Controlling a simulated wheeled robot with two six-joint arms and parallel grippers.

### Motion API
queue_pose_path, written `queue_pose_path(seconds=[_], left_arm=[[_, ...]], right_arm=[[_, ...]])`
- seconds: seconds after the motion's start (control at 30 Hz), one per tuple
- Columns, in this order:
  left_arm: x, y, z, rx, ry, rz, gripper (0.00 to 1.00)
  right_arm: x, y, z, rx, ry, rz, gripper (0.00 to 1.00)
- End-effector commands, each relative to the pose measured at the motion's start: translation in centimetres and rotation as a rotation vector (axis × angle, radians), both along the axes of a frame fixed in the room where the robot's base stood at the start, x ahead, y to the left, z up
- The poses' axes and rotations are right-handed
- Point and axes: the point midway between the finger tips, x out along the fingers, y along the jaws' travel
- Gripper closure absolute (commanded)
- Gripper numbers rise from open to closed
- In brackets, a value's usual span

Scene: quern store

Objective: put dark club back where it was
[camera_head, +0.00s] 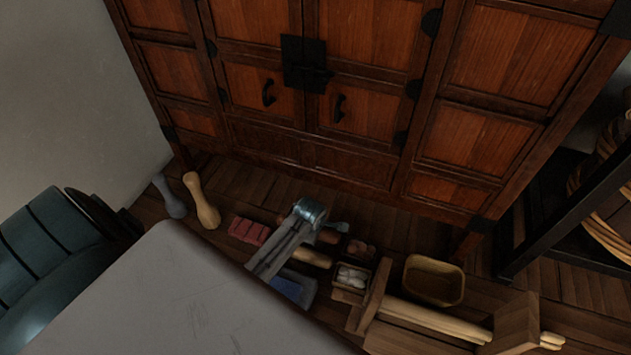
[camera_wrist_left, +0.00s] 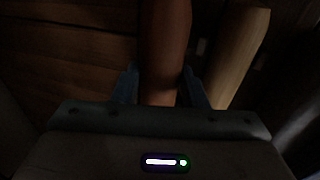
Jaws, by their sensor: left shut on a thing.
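The dark reddish-brown club (camera_wrist_left: 163,50) stands between the two fingers of my left gripper (camera_wrist_left: 160,88) in the left wrist view, and the fingers are shut on it. A pale wooden club (camera_wrist_left: 240,52) lies close beside it on the right. In the head view my left gripper (camera_head: 311,216) is over the floor in front of the cabinet. A dark brown piece, likely the same club (camera_head: 328,236), shows just right of it, with a pale club (camera_head: 314,258) below. The fingertips are hidden there by the wrist. My right gripper is not in view.
A grey-blue club (camera_head: 170,196) and a tan club (camera_head: 202,202) stand at the left. Red blocks (camera_head: 248,231), a blue tray (camera_head: 291,286), a box of white items (camera_head: 352,276) and a basket (camera_head: 433,281) crowd the floor. A grey tabletop (camera_head: 180,300) fills the front.

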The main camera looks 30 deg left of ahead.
Motion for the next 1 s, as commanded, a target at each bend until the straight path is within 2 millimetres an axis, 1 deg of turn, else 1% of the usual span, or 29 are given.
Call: queue_pose_path(seconds=[0.03,0.1,0.17,0.47,0.83,0.97,1.0], left_arm=[[0.0,0.0,-1.0,0.000,0.002,0.000,1.00],[0.0,0.0,-1.9,0.000,0.001,0.000,1.00],[0.0,0.0,-2.4,0.001,0.001,-0.001,1.00],[0.0,0.0,-2.5,0.001,-0.001,-0.001,1.00],[0.0,0.0,-3.6,0.001,-0.001,-0.001,1.00],[0.1,0.0,-3.7,0.001,-0.002,-0.001,1.00],[0.0,0.0,-3.7,0.001,-0.001,-0.001,0.53]], right_arm=[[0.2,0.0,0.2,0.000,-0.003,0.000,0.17],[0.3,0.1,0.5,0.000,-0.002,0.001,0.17],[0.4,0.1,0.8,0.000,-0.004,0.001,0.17],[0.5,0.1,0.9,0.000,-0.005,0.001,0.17],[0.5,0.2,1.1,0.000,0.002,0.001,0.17],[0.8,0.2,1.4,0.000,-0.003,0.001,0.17],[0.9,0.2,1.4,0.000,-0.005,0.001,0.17]])
